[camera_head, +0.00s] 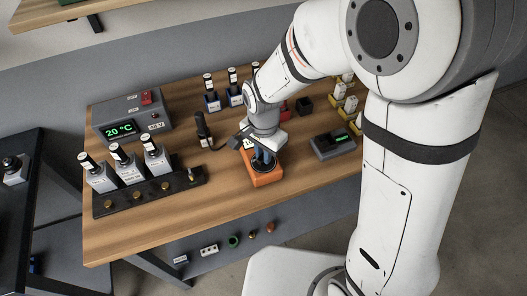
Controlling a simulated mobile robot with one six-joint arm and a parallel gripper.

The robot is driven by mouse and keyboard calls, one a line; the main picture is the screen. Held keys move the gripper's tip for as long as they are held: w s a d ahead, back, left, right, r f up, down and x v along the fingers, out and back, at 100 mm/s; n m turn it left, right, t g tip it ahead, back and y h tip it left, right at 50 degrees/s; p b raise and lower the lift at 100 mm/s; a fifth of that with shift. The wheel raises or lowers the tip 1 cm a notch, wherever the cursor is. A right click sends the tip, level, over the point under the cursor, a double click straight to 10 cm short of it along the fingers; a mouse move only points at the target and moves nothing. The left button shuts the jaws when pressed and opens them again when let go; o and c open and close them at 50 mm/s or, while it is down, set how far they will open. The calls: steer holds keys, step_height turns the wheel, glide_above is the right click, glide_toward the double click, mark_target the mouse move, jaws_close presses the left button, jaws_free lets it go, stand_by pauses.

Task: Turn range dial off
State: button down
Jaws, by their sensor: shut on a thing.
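An orange meter (267,180) lies on the wooden bench near its front edge, below my gripper. My gripper (262,160) points down over the meter and is shut on its range dial. The dial itself is mostly hidden by the fingers, so its setting cannot be read. Part of the meter's face is also covered by my wrist.
A grey box (133,118) reading 20 °C stands at the back left. A black rack (150,196) with several grey-and-black tools is left of the meter. A black probe (203,129) stands behind it. Bare wood lies around the meter.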

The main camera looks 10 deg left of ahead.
steer(key=shift+d, duration=0.1)
steer(key=n+b, duration=0.2)
steer(key=n, duration=0.3)
steer(key=shift+n, duration=0.3)
steer(key=n+b, duration=0.1)
steer(key=n, duration=0.5)
steer(key=shift+b, duration=0.35)
steer(key=n+b, duration=0.1)
steer(key=n, duration=0.5)
steer(key=shift+n, duration=0.4)
steer(key=n+b, duration=0.1)
steer(key=n, duration=0.4)
steer(key=c, duration=1.4)
jaws_free()
